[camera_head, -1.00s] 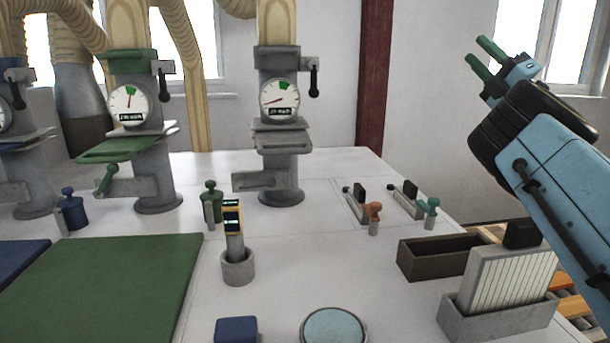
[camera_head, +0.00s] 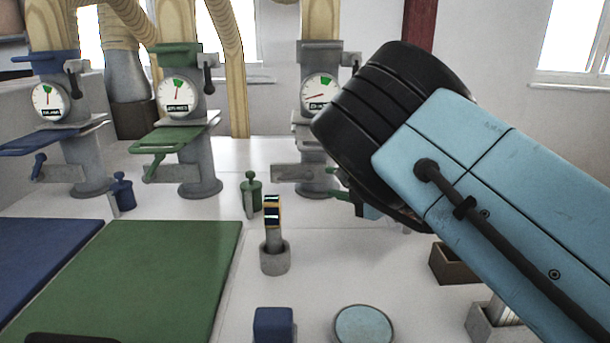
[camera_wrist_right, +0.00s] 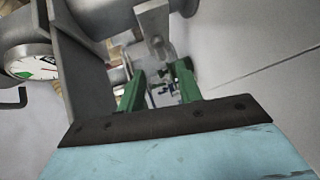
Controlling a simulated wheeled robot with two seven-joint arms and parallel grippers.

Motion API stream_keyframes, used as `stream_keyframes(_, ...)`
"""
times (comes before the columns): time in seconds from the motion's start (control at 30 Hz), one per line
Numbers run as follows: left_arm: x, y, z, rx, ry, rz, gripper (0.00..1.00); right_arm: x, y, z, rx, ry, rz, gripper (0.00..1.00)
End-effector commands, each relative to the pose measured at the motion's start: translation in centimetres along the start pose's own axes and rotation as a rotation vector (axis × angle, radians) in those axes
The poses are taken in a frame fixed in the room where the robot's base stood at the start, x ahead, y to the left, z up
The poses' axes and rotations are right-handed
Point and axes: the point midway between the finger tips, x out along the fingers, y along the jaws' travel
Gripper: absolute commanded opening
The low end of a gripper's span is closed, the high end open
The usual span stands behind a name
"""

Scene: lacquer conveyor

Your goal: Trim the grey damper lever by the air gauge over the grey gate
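The grey gate station has a white air gauge (camera_head: 318,88), its red needle pointing left and its green zone at the top. At the gauge's upper right, a lever on a grey bracket (camera_head: 350,58) is partly hidden behind my arm. The grey gate plate (camera_head: 312,121) is below the gauge, with a grey arm (camera_head: 298,172) lower down. My right gripper (camera_head: 346,184) is mostly hidden behind its wrist. In the right wrist view its green fingers (camera_wrist_right: 158,88) are apart, with a grey bracket (camera_wrist_right: 152,22) just beyond them; contact is unclear.
Green (camera_head: 175,95) and blue (camera_head: 48,100) gate stations stand to the left. A yellow-and-black device (camera_head: 271,212) sits in a grey cup, beside a green knobbed piece (camera_head: 251,190). A brown box (camera_head: 449,268) and a round blue pad (camera_head: 363,325) are nearer.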

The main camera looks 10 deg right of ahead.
Motion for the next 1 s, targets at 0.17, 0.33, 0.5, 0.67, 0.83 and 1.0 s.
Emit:
stream_keyframes(0.17,-0.6,0.0,-0.1,0.0,0.0,0.0,0.36,3.4,0.1,0.0,-0.001,0.003,0.001,0.35)
stream_keyframes(0.33,-0.9,0.0,-0.1,0.0,0.0,0.0,0.36,6.1,0.1,0.1,-0.002,0.001,0.001,0.35)
stream_keyframes(0.5,-1.1,0.0,-0.1,0.0,0.0,0.0,0.36,8.2,0.1,0.1,-0.002,-0.001,0.003,0.35)
stream_keyframes(0.67,-1.3,0.0,-0.1,0.0,0.0,0.0,0.36,9.4,0.1,0.1,-0.001,-0.001,0.002,0.35)
stream_keyframes(0.83,-1.3,0.0,-0.1,0.0,0.0,0.0,0.36,9.9,0.1,0.1,-0.001,-0.002,0.003,0.35)
stream_keyframes(1.0,-1.3,0.0,-0.1,0.0,0.0,0.0,0.36,10.0,0.1,0.1,0.0,-0.002,0.003,0.35)
